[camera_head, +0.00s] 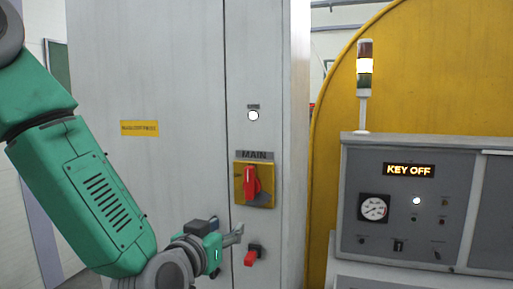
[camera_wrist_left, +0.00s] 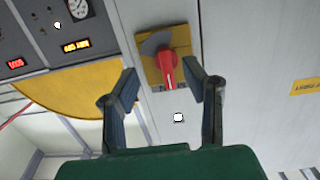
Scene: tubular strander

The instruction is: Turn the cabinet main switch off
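The main switch is a red handle (camera_head: 250,183) on a yellow plate (camera_head: 267,199), under the "MAIN" label on the grey cabinet (camera_head: 165,60). The handle looks roughly upright. My left gripper (camera_head: 236,233) is just below and left of the plate. In the left wrist view the left gripper (camera_wrist_left: 162,82) is open and empty, and the red handle (camera_wrist_left: 167,72) appears between its fingertips, with the yellow plate (camera_wrist_left: 181,38) behind. I see no contact; the exact gap is hard to tell. My right gripper is not in view.
A second red handle (camera_head: 252,254) sticks out lower on the cabinet, close to my gripper. A white lamp (camera_head: 253,115) is above the switch. To the right stand a grey console (camera_head: 385,240) showing "KEY OFF" and a large yellow guard (camera_head: 410,60).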

